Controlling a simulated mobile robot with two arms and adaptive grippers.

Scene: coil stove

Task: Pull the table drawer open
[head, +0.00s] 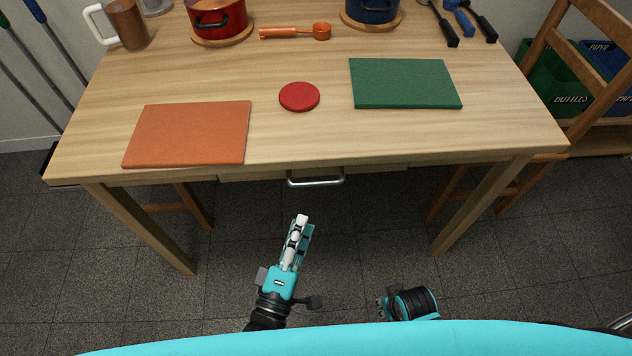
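The wooden table (320,146) stands in front of me. Its drawer (250,176) sits under the front edge of the tabletop and looks closed, with only a thin strip of its front showing. A silver bar handle (316,182) sticks out from the drawer front. My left gripper (302,219) points toward the handle from below it in the picture, apart from it. Its fingers look close together and hold nothing that I can see; whether they are fully shut is unclear.
An orange mat (190,134), a red disc (299,97) and a green mat (405,83) lie on the tabletop. A red pot (217,20), a blue pot (371,10) and an orange scoop (296,32) are farther back. A wooden chair (575,75) stands at the right. Floor before the drawer is clear.

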